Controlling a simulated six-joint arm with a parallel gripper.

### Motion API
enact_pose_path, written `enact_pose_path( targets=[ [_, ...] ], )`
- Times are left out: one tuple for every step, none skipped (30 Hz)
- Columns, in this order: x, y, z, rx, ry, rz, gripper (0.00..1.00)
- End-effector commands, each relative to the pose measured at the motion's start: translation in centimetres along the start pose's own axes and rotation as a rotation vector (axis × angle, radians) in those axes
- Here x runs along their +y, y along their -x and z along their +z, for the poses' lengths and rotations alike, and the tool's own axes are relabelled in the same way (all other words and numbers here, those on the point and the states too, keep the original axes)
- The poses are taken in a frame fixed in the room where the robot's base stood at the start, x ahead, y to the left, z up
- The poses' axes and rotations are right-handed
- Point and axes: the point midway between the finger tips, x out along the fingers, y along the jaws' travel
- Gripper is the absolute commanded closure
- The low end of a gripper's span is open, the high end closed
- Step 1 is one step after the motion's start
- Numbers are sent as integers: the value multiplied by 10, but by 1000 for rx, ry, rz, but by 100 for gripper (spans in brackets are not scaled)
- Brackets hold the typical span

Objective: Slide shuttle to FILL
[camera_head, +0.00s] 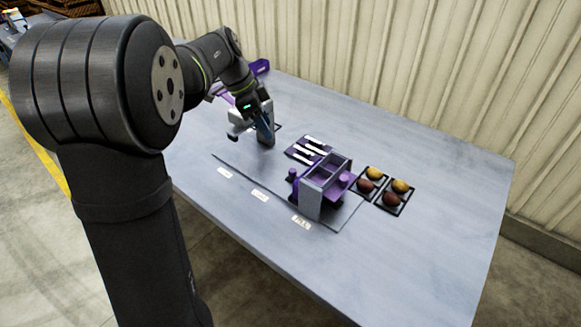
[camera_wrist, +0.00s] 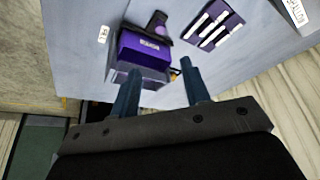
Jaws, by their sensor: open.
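A grey and purple two-compartment box (camera_head: 334,163), which looks like the shuttle, stands on a thin plate (camera_head: 345,215) at the front of the table. A purple knob (camera_head: 292,175) is at its left. Small white labels line the table edge; the nearest, which seems to read FILL (camera_head: 301,222), is in front of the box. My gripper (camera_head: 264,128) is farther back and left, apart from the box. In the wrist view my gripper (camera_wrist: 160,72) has its two blue fingers spread with nothing between them. A purple box with a label (camera_wrist: 145,48) is ahead and left of the fingers.
A purple tray with white strips (camera_head: 290,151) lies behind the two-compartment box. Two black trays (camera_head: 385,208) with brown and yellow potatoes are to its right. A grey block (camera_head: 240,113) is close beside my gripper.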

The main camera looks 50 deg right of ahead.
Motion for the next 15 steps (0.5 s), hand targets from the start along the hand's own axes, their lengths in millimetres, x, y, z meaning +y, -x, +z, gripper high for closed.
enact_pose_path(
  targets=[
    [0, -1, 0, 3, -10, 3, 57],
    [-1, -2, 0, 4, -13, 4, 57],
    [-1, -5, 0, 5, -16, 4, 57],
    [-1, -8, 0, 5, -16, 4, 57],
    [-1, -11, 0, 5, -16, 4, 57],
    [0, -17, 0, 5, -16, 5, 57],
    [0, -22, 0, 4, -15, 6, 57],
    [0, -28, 0, 4, -15, 6, 57],
    [0, -36, 0, 4, -15, 7, 57],
    [0, -43, 0, 4, -15, 6, 57],
    [0, -49, 0, 3, -15, 7, 57],
    [0, -58, 0, 3, -15, 6, 57],
    [0, -65, 0, 3, -15, 7, 57],
    [0, -72, 0, 3, -15, 6, 57],
    [0, -81, 0, 2, -16, 6, 57]
  ],
)
